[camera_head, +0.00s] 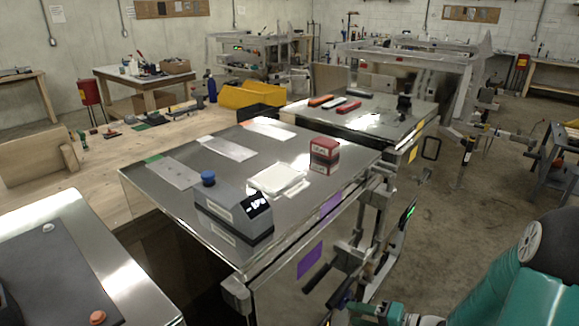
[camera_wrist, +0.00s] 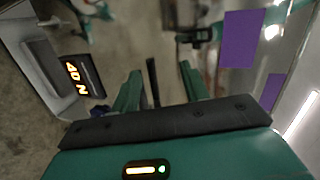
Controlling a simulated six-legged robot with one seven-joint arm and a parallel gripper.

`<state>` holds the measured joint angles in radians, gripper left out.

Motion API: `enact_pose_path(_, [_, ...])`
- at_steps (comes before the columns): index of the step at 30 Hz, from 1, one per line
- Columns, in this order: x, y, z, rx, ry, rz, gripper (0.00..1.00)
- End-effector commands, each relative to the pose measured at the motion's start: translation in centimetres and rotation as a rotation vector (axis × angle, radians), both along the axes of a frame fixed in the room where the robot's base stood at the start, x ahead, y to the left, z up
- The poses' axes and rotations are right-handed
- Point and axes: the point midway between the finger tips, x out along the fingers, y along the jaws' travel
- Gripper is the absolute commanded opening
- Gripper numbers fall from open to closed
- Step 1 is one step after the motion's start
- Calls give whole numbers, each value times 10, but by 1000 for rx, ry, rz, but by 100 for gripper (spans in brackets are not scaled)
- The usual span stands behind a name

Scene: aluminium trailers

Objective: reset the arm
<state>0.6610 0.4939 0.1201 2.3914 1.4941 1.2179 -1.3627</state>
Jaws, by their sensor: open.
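My gripper (camera_wrist: 160,76) shows in the wrist view with its two teal fingers spread apart. A thin dark bar (camera_wrist: 152,82) shows between the fingers; I cannot tell how far off it is, and nothing is visibly gripped. My teal arm (camera_head: 525,275) fills the lower right of the head view. A metal-topped trailer table (camera_head: 270,155) stands in front of me, with purple patches on its side; such a patch (camera_wrist: 242,38) also shows in the wrist view, right of the fingers.
A grey box with a display (camera_head: 233,212), a white pad (camera_head: 277,180) and a red box (camera_head: 324,152) stand on the metal top. A lit display (camera_wrist: 78,76) is left of the fingers. Handles and brackets (camera_head: 350,255) stick out along the trailer's right side. Concrete floor (camera_head: 455,215) lies open to the right.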

Motion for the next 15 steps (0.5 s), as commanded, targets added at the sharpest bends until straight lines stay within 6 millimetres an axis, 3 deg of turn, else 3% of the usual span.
enact_pose_path(1, [-6, 12, 14, -39, 11, 69, 45])
enact_pose_path(6, [-35, 42, 45, -187, 90, 254, 45])
enact_pose_path(15, [-86, 60, 91, -547, 183, 430, 45])
